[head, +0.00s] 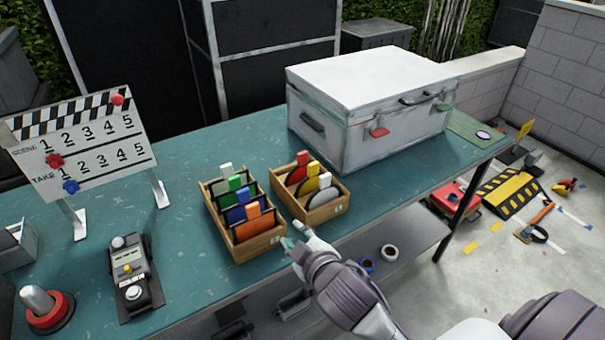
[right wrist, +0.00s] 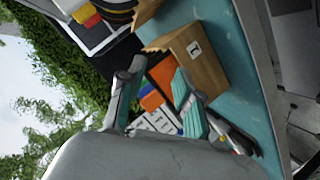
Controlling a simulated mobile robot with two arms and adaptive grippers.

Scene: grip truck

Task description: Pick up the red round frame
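The red round frame (head: 297,174) stands in the right-hand wooden box (head: 322,214) on the table, its red tab (head: 303,157) upright at the back of the row. Frames with yellow and white tabs stand in front and partly cover it. My right gripper (head: 294,241) is in front of the two boxes, apart from the frame. In the right wrist view its fingers (right wrist: 160,100) are spread with nothing held; orange and blue frames show beyond the gap. A red tab (right wrist: 93,21) shows at upper left there. My left gripper is not in view.
The left-hand wooden box (head: 257,247) holds several square frames with coloured tabs. A large silver case (head: 345,112) stands behind the boxes. A clapperboard (head: 82,150), a black device (head: 133,280) and a red-based lever (head: 45,309) are at left. The teal table (head: 185,200) is clear between them.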

